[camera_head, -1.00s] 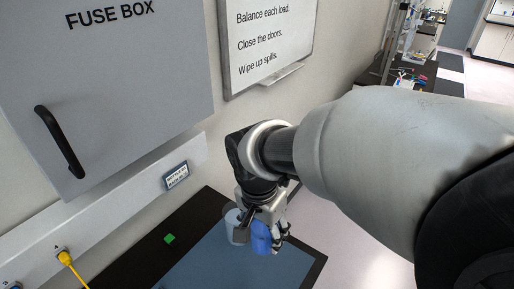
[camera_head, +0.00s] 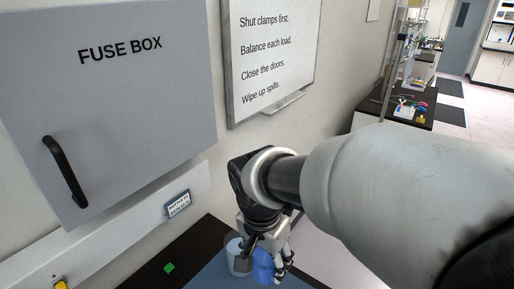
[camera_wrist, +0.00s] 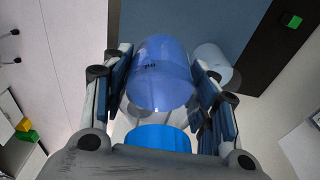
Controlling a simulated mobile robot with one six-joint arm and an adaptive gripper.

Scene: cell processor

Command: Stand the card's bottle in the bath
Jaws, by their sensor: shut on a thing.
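My gripper (camera_head: 267,262) is shut on a translucent blue bottle (camera_head: 263,270) above the blue mat on the dark bench. In the wrist view the bottle (camera_wrist: 161,75) sits between both fingers, with small dark lettering on its side and a bright blue cap (camera_wrist: 157,139) nearest my palm. A pale cylindrical vessel (camera_head: 238,258) stands on the bench just left of the bottle; it also shows in the wrist view (camera_wrist: 212,62), partly hidden by a finger. I cannot tell whether it is the bath. A small card-like sign (camera_head: 178,204) is on the wall rail; its text is too small to read.
A grey fuse box (camera_head: 120,100) with a black handle juts from the wall at left. A whiteboard (camera_head: 270,55) hangs beside it. A small green block (camera_head: 169,268) lies on the dark bench (camera_head: 205,240). Another bench (camera_head: 425,95) with small items stands farther back.

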